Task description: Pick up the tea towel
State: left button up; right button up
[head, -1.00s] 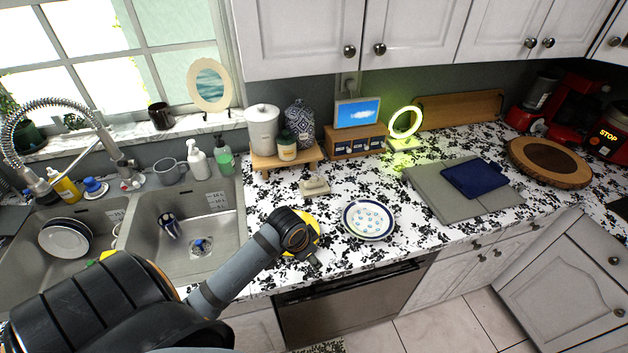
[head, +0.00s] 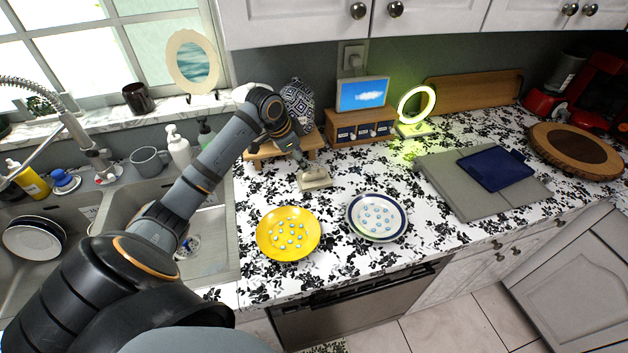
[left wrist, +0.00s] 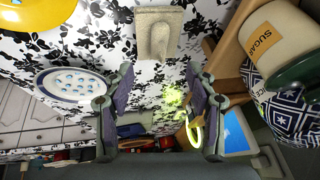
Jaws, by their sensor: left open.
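No piece is plainly marked as the tea towel. A flat navy-blue piece (head: 492,169) with a small tab lies on a flat grey piece (head: 459,203) on the right of the counter; I cannot tell if either is the towel. A small beige piece (head: 314,181) lies on the counter behind the plates; it also shows at the top of the left wrist view (left wrist: 158,30). My left gripper (head: 302,168) is just above this beige piece, open and empty; its two fingers show spread in the left wrist view (left wrist: 162,105). My right gripper is not in view.
A yellow plate (head: 272,247) and a blue-rimmed white plate (head: 366,231) stand in front of the beige piece. A wooden stand (head: 312,143) with jars, a small drawer box (head: 362,129) and a glowing ring lamp (head: 404,117) stand behind. The sink is at left.

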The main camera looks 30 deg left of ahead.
aim_at(314, 173)
pick_arm(q)
jog(key=x, duration=0.4)
jog(key=shift+w+a, duration=0.15)
jog(key=shift+w, duration=0.1)
jog(key=shift+s, duration=0.1)
jog(key=shift+d+f+p, duration=0.1)
jog(key=shift+d+p, duration=0.15)
jog(key=shift+p, duration=0.15)
jog(key=p+x, duration=0.1)
jog(key=x, duration=0.4)
jog(key=shift+d, duration=0.1)
jog(key=shift+c, duration=0.6)
jog(key=c, duration=1)
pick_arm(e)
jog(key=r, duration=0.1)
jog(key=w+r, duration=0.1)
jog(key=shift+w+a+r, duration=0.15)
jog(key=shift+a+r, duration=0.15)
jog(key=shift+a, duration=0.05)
